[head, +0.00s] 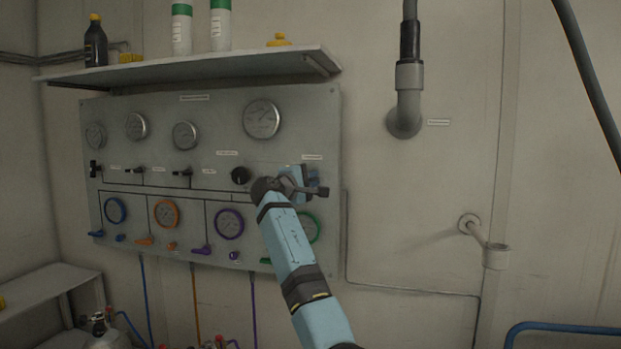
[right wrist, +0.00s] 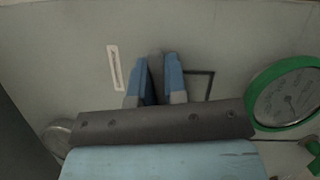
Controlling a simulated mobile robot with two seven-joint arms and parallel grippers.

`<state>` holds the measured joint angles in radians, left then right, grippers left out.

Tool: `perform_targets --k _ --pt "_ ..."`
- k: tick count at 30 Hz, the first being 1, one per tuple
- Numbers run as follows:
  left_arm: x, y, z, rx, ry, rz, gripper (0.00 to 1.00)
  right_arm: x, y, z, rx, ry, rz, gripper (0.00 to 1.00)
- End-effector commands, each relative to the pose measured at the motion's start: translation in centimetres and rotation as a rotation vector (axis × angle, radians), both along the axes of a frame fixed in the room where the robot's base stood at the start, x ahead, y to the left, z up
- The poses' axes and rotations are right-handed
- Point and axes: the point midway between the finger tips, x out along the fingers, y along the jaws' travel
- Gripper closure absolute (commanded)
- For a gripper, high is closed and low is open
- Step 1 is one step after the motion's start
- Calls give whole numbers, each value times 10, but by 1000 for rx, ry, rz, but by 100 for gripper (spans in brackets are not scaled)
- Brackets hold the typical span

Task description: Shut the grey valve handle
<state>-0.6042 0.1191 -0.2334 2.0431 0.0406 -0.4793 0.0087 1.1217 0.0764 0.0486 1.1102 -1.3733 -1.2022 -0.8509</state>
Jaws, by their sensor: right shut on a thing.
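The grey valve handle (right wrist: 155,64) shows in the right wrist view as a narrow grey piece between the two blue fingers of my right gripper (right wrist: 154,84). The fingers are closed on its sides. In the head view my right gripper (head: 306,178) is at the right part of the grey wall panel (head: 215,110), below a small white label. There the gripper and wrist hide the handle, so its angle is hard to tell. My left gripper is not in view.
The green-rimmed gauge (head: 313,228) sits just below my right wrist. A black knob (head: 240,175) is to the left of the gripper. A shelf (head: 200,68) with bottles juts out above the panel. A grey pipe (head: 407,100) is on the wall to the right.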

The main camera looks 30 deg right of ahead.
Motion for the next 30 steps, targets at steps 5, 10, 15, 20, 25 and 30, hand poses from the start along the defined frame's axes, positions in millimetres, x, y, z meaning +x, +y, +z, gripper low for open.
perform_targets --k 5,10,15,20,25,30 --pt "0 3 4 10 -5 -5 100 0 0 -2 67 -73 0 100" --pt "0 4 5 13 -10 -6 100 0 0 -2 105 -118 1 100" --pt "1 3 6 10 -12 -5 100 0 0 -3 122 -139 1 100" --pt "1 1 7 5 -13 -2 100 0 0 -3 127 -145 1 100" --pt "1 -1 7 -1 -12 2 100 0 0 -3 127 -146 1 100" --pt "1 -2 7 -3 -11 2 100 0 0 -3 127 -146 1 71"
